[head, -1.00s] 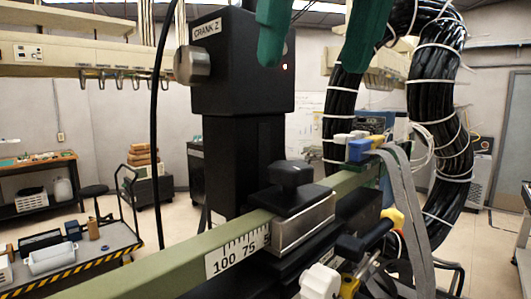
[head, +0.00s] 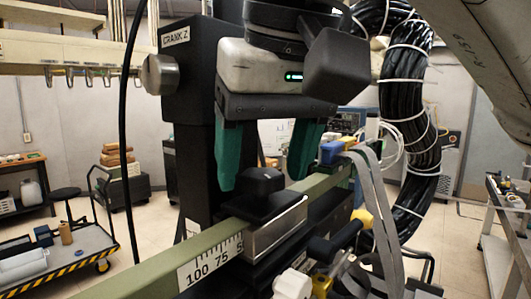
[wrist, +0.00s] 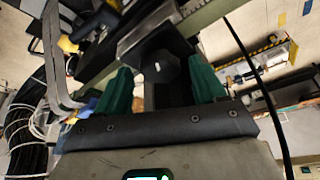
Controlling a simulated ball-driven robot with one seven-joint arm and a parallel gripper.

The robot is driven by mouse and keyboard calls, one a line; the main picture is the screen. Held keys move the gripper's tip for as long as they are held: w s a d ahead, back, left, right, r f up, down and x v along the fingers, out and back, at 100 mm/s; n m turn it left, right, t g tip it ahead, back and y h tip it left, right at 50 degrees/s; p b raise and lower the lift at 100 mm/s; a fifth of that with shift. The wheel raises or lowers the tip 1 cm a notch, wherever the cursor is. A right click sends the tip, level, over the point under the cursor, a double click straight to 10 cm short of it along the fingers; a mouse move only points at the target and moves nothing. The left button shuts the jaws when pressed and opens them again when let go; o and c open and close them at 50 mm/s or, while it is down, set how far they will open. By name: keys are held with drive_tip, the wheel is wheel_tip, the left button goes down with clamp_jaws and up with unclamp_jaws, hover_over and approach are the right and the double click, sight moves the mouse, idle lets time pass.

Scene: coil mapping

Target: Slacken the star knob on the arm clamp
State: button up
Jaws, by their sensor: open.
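The black knob (head: 263,181) sits upright on the arm clamp (head: 275,232), a black cap over a silver block around the pale green scale arm (head: 150,266). Its lobes are hard to make out. My gripper (head: 262,178) is open above the clamp, its two green fingers pointing down. In the head view the fingertips lie left and right of the knob top, with a gap on each side. In the wrist view the dark knob (wrist: 160,67) shows between the open fingers. I cannot tell how far the fingertips reach down beside it.
The black CRANK Z column (head: 190,100) stands close behind and left of my gripper. A blue connector (head: 331,152) with grey ribbon cables (head: 375,200) and a thick black cable bundle (head: 415,130) are at the right. A dark handle (head: 335,243) and white knob (head: 293,285) lie in front.

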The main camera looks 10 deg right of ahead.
drive_tip(key=shift+c, duration=0.3)
drive_tip(key=c, duration=1)
drive_tip(key=shift+n, duration=0.4)
drive_tip(key=n, duration=0.1)
drive_tip(key=n+y, duration=0.1)
drive_tip(key=n, duration=0.1)
drive_tip(key=shift+w+d+n+g+y, duration=0.1)
drive_tip(key=shift+d+n+g+y, duration=0.1)
drive_tip(key=shift+n+g+y, duration=0.15)
drive_tip(key=n, duration=0.2)
drive_tip(key=n+g+y, duration=0.1)
drive_tip(key=n, duration=0.1)
drive_tip(key=shift+w+d+n+g, duration=0.15)
drive_tip(key=shift+n+g, duration=0.1)
drive_tip(key=n, duration=0.2)
drive_tip(key=n+g, duration=0.1)
drive_tip(key=n, duration=0.1)
drive_tip(key=shift+w+g+y, duration=0.2)
drive_tip(key=shift+g+y, duration=0.1)
drive_tip(key=shift+y, duration=0.05)
drive_tip(key=shift+w+n+g, duration=0.15)
drive_tip(key=shift+n+g, duration=0.65)
drive_tip(key=shift+n, duration=1.4)
